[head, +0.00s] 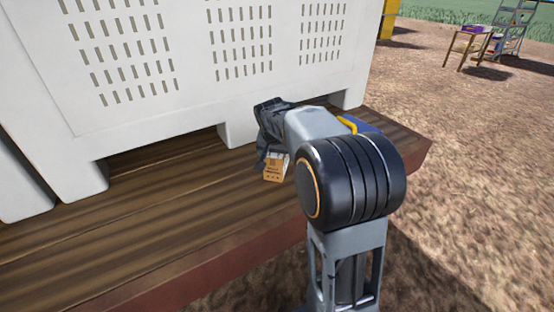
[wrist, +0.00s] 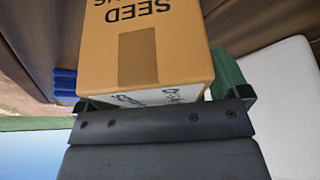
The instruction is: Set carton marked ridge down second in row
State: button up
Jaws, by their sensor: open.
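A small brown carton (head: 272,168) sits on the wooden deck, partly under my gripper in the head view. The wrist view shows the carton (wrist: 145,50) close up, with the upside-down print "SEED", a brown tape strip and a white label with handwriting. The label is partly hidden by my gripper, and I cannot read "ridge" on it. My gripper (wrist: 164,100) is open, with one finger at the carton's left side and one at its right. I cannot tell whether the fingers touch it.
A large white slotted bin (head: 150,60) stands on the wooden deck (head: 150,200) just behind my gripper. The deck left of the carton is clear. A small table (head: 470,42) stands far right.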

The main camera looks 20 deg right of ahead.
jog(key=shift+f, duration=0.2)
jog(key=c, duration=1.2)
jog(key=shift+r, duration=0.1)
jog(key=shift+c, duration=1)
